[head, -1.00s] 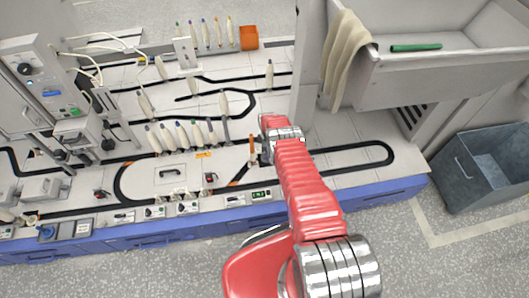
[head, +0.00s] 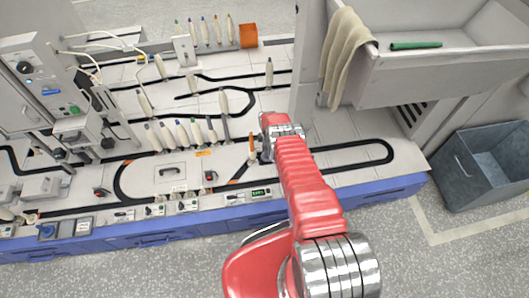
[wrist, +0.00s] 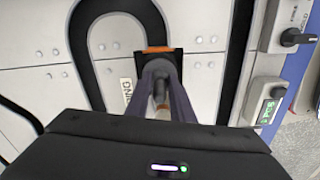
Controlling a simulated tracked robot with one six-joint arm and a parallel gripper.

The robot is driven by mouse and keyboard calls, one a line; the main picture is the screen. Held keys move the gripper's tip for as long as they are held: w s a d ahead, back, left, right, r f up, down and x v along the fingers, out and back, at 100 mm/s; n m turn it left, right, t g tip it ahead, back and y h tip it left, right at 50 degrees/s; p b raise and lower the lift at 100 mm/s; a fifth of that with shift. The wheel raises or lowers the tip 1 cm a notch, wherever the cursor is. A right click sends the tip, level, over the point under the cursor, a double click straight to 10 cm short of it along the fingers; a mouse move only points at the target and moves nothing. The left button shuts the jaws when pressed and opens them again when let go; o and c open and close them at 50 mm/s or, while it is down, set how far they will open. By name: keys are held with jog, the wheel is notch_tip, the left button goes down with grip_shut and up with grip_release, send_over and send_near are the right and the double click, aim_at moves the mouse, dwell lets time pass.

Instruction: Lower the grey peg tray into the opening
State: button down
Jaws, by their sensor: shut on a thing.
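My gripper (wrist: 160,85) points down over the bench, with its two dark fingers close together around a pale upright bobbin or peg (wrist: 160,106). Beyond the fingertips is a small dark square piece (wrist: 174,58) with an orange strip, over or on the black track; I take it for part of the peg tray, but cannot tell whether it touches the bench. In the head view, an orange-brown upright piece (head: 252,142) stands just left of my gripper (head: 263,156). My wrist hides much of the held thing. I cannot make out the opening.
A panel with a black handle (head: 171,171) lies nearer the front, with switches along the front edge. A grey post (head: 307,65) and sink unit (head: 440,75) stand behind and right.

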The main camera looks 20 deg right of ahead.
dwell(0.5)
jog(key=c, duration=1.5)
grip_release()
jog(key=shift+o, duration=0.2)
jog(key=shift+r, duration=0.1)
notch_tip(320, 180, up, 14)
jog(key=shift+f, duration=0.25)
dwell(0.5)
